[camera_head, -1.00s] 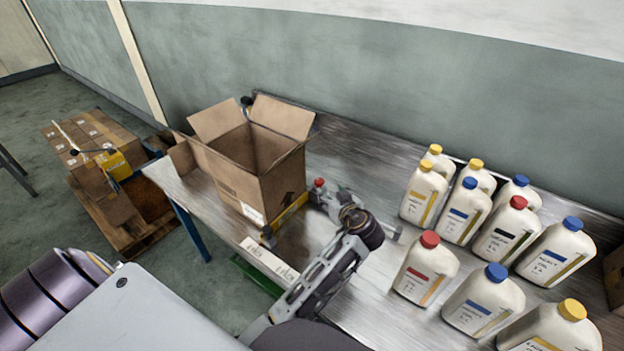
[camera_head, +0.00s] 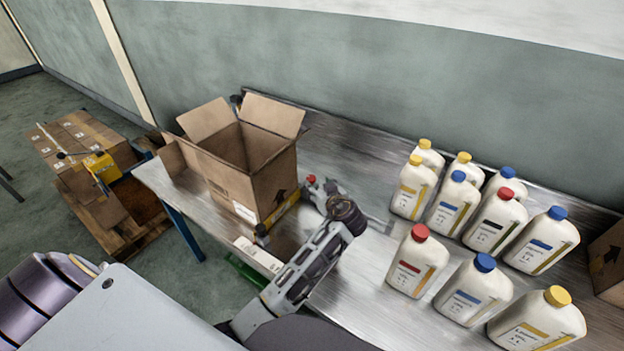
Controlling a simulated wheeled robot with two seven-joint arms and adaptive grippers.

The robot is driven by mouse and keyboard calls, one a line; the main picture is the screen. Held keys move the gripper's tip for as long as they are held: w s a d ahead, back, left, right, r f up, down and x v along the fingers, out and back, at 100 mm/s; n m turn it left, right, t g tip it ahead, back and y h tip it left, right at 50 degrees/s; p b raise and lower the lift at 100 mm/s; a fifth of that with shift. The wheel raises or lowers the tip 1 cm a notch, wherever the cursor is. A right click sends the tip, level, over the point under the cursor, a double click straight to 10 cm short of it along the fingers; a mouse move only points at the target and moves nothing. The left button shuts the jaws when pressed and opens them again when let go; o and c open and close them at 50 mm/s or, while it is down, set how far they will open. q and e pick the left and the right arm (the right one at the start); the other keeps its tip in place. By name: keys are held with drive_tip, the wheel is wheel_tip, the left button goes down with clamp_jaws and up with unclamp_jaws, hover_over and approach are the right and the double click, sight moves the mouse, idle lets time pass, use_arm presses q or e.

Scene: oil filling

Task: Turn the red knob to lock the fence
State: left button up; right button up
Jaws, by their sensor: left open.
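The red knob (camera_head: 312,180) is small and sits at the right end of the yellow fence bar (camera_head: 284,211), close to the lower right of the open cardboard box (camera_head: 262,185). My left gripper (camera_head: 322,192) is right beside the knob, on its lower right side, and is open. Its fingers are small here and partly hidden by my wrist, so I cannot tell whether they touch the knob or are around it. My right gripper is not in view.
Several white bottles with yellow, blue and red caps (camera_head: 419,262) stand on the metal table (camera_head: 352,290) to the right. A black-topped post (camera_head: 262,230) is at the box's near corner. A brown box (camera_head: 606,262) is at the right edge. Cartons (camera_head: 85,140) lie on a floor pallet.

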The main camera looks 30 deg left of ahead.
sight(311, 178)
use_arm(q)
drive_tip(key=x, duration=0.7)
drive_tip(key=shift+p, duration=0.35)
drive_tip(key=shift+w+a+f, duration=0.25)
drive_tip(key=shift+w+a, duration=0.2)
drive_tip(key=shift+w+a+f, duration=0.15)
drive_tip(key=shift+w+a, duration=0.1)
drive_tip(key=shift+w, duration=0.05)
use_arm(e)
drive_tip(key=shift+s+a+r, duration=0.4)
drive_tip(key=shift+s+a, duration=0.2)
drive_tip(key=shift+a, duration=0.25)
use_arm(q)
drive_tip(key=c, duration=1)
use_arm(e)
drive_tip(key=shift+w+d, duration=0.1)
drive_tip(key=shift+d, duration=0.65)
